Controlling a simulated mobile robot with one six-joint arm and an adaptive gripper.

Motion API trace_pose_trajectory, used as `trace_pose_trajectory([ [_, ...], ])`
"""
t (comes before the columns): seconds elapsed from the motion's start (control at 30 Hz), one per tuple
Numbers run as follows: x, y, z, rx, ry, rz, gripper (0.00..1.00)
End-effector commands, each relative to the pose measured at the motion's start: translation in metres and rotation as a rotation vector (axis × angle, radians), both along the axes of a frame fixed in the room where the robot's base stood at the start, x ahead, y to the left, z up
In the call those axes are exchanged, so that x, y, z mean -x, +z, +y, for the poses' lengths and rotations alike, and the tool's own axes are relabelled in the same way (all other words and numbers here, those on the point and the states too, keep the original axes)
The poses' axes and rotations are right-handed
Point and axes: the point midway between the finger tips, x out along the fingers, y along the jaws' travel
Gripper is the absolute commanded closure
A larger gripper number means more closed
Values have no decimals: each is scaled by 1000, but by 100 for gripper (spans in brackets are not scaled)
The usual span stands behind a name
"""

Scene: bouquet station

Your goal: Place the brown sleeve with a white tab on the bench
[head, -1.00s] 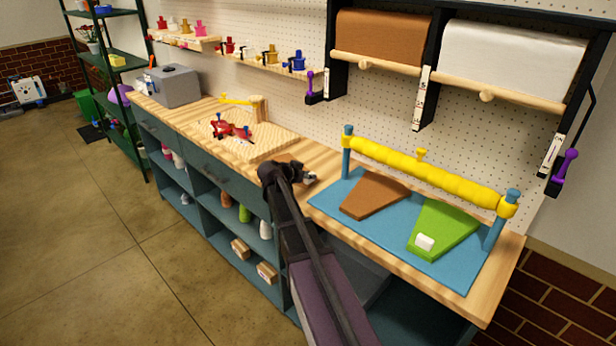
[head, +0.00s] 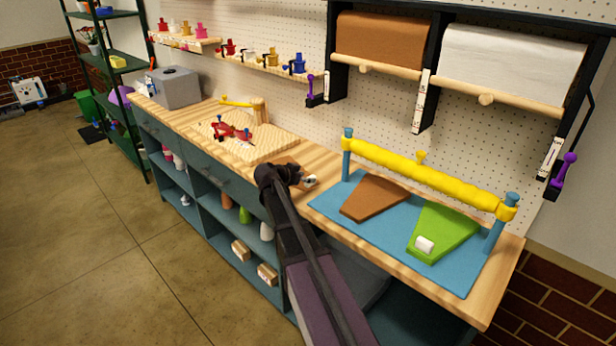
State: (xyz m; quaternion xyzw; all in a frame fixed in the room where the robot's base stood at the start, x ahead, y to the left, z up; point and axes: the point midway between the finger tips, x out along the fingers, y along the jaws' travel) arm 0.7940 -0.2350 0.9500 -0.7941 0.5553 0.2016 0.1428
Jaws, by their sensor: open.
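A brown sleeve (head: 375,197) lies flat on the blue mat at the right of the bench (head: 325,163); I see no white tab on it. Beside it on the mat lies a green sleeve (head: 450,225) with a white tab (head: 425,244) near its lower end. My gripper (head: 308,180) is over the bench, left of the blue mat, apart from both sleeves. It is open; its dark wrist hides part of it. A brown patch (head: 288,160) shows on the bench just behind my gripper, mostly hidden; I cannot tell whether it is another sleeve.
A yellow roller (head: 430,175) on blue posts spans the back of the blue mat (head: 335,205). Brown and white paper rolls hang above. A wooden board (head: 265,145) with a red tool (head: 230,133) and a grey box (head: 178,87) stand to the left.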

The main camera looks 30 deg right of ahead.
Motion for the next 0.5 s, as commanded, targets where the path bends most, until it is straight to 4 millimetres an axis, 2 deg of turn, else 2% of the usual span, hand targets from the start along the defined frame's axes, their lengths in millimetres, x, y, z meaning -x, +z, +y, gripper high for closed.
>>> trace_pose_trajectory([
  [0.5,25,42,67,1,2,-1,38],
])
